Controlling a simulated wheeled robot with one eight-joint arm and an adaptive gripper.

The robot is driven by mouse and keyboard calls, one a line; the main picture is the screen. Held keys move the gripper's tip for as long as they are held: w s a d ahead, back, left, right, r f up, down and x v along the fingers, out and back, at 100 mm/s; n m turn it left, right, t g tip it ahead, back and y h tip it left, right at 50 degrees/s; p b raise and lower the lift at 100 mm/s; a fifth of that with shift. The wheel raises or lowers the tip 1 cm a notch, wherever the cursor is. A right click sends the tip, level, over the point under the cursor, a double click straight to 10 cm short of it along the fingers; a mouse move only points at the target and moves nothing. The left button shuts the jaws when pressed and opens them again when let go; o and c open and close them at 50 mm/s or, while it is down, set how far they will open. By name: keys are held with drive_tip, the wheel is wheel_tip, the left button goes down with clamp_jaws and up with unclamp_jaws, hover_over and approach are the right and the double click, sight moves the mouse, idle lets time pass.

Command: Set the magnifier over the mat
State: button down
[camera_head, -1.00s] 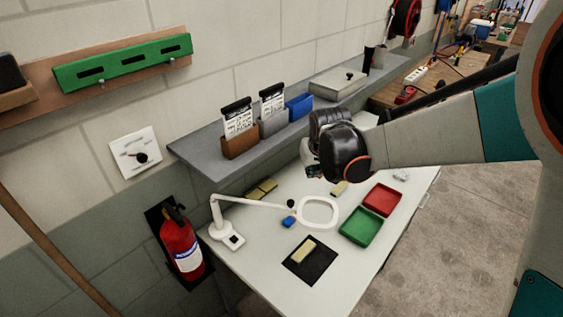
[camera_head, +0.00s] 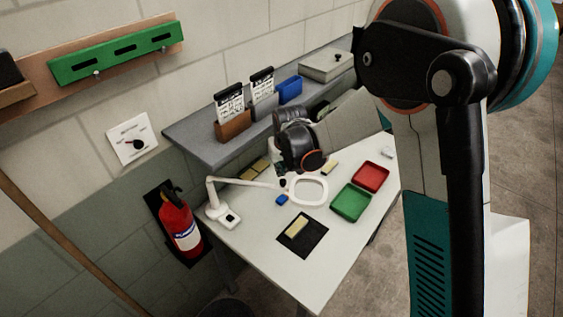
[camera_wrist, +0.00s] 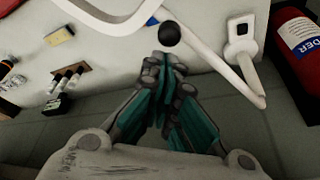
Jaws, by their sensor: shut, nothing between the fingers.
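The white magnifier (camera_head: 308,191) stands on the table, its base at the left and its jointed arm reaching right to the ring-shaped head. The black mat (camera_head: 309,243) lies in front of the ring and bears a tan block (camera_head: 297,227). The ring is behind the mat, not above it. My gripper (camera_head: 280,171) is just behind the ring, partly hidden by my wrist. In the wrist view my gripper (camera_wrist: 171,62) is shut and empty, its tips close to the magnifier's black knob (camera_wrist: 169,35); I cannot tell whether they touch.
A green tray (camera_head: 350,204) and a red tray (camera_head: 371,178) stand right of the ring. A small blue block (camera_head: 282,200) lies below the magnifier arm. A grey shelf (camera_head: 197,143) with holders runs behind. A fire extinguisher (camera_head: 180,228) hangs left. The table's front is clear.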

drive_tip(key=shift+w+f, duration=0.25)
drive_tip(key=shift+f, duration=0.45)
drive_tip(key=shift+s+a, duration=0.1)
drive_tip(key=shift+s+a+b, duration=0.15)
drive_tip(key=shift+s+b, duration=0.35)
drive_tip(key=shift+s, duration=0.95)
drive_tip(key=shift+w, duration=0.1)
drive_tip(key=shift+r, duration=0.1)
